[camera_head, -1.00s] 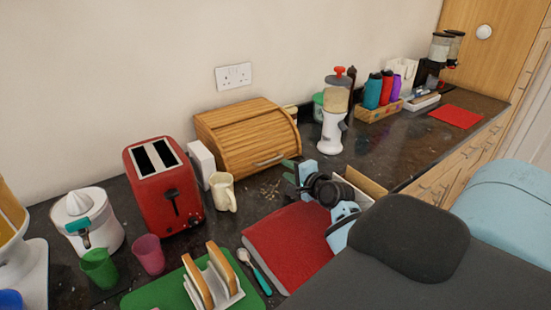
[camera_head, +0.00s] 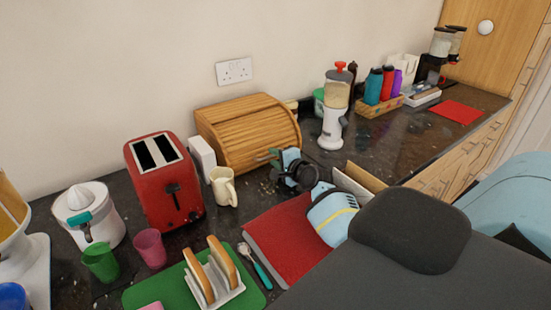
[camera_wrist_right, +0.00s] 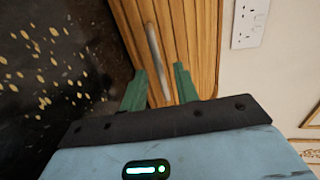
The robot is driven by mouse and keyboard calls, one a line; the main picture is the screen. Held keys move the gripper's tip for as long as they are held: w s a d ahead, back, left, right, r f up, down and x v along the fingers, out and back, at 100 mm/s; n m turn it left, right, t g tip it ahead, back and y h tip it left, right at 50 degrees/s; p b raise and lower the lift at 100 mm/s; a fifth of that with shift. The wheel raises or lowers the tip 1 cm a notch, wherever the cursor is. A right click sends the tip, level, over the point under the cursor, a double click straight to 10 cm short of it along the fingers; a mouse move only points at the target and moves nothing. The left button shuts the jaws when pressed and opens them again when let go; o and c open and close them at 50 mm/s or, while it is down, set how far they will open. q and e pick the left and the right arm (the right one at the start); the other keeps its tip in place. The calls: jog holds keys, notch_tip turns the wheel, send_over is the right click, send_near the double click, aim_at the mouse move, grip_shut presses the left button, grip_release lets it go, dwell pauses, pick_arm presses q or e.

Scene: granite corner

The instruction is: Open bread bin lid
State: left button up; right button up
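The wooden bread bin (camera_head: 240,128) stands against the wall with its slatted roll lid down. Its metal bar handle is low on the front; it shows clearly in the right wrist view (camera_wrist_right: 154,50) and is mostly hidden behind my gripper in the head view. My right gripper (camera_head: 272,155) is at the right part of the bin's front, by the handle. In the right wrist view its green fingers (camera_wrist_right: 160,78) are apart, with the handle's near end between or just ahead of them. I cannot tell whether they touch it. My left gripper is not in view.
A cream mug (camera_head: 223,187), a white box (camera_head: 202,157) and a red toaster (camera_head: 165,182) stand left of the bin. A white grinder (camera_head: 334,115) stands to its right.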

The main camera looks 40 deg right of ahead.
jog(key=shift+w, duration=0.15)
grip_shut()
jog(key=shift+d, duration=0.15)
dwell(0.4)
